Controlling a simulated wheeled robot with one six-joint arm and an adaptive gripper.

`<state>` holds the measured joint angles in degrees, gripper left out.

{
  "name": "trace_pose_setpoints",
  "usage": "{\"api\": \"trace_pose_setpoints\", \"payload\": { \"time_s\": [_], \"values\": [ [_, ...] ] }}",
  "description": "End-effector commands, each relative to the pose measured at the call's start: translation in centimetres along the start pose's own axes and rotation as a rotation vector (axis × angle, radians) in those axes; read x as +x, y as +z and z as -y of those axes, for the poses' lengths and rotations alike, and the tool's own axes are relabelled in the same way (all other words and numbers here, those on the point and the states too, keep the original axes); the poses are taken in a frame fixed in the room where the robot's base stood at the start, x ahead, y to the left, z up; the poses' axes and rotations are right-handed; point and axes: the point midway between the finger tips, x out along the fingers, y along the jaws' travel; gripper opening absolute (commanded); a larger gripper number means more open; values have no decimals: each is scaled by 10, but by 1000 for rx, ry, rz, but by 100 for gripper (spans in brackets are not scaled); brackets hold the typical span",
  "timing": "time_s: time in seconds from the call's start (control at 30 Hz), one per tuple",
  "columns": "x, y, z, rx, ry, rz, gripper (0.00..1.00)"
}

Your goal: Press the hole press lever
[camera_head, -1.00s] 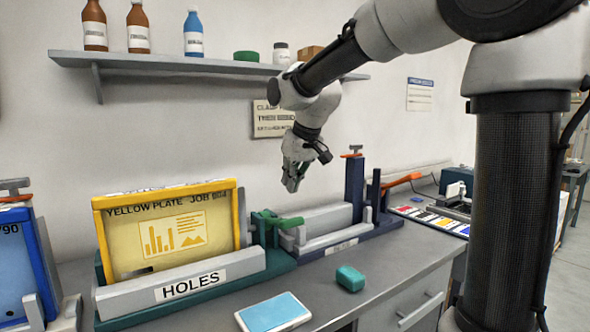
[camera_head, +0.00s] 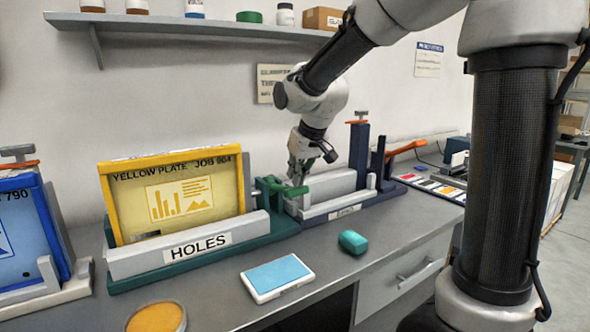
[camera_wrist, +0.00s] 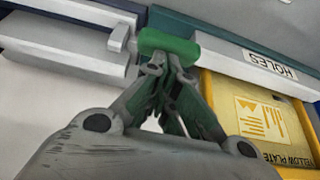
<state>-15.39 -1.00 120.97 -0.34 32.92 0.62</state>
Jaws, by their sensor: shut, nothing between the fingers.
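The hole press (camera_head: 187,251) is a grey bed on a green base with a "HOLES" label. A yellow plate (camera_head: 180,205) stands upright in it, marked "YELLOW PLATE". The green lever (camera_head: 294,191) sticks out at the press's right end. In the wrist view the lever's green handle (camera_wrist: 168,42) lies just past my fingertips. My gripper (camera_head: 297,180) is shut and empty, pointing down at the lever. In the wrist view my fingertips (camera_wrist: 168,64) are at the handle's edge; I cannot tell whether they touch it.
A second press (camera_head: 340,206) with an orange lever (camera_head: 406,147) stands close on the right. A blue plate (camera_head: 30,232) in its stand is at left. A blue pad (camera_head: 278,277), a teal block (camera_head: 352,242) and an orange round dish (camera_head: 157,318) lie on the front counter.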

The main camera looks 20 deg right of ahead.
Motion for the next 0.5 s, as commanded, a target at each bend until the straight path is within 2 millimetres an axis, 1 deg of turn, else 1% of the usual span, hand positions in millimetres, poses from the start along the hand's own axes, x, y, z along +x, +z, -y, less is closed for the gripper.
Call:
{"api": "trace_pose_setpoints", "payload": {
  "time_s": [0.03, 0.1, 0.2, 0.3, 0.5],
  "values": [
    [7, 11, 0, 0, 0, 6, 0],
    [16, 23, 0, 0, 0, 7, 0],
    [28, 35, 0, 0, 0, 7, 0],
    [35, 40, 0, 0, 0, 5, 0],
    [36, 42, 0, 1, 0, 6, 0]
  ]
}}
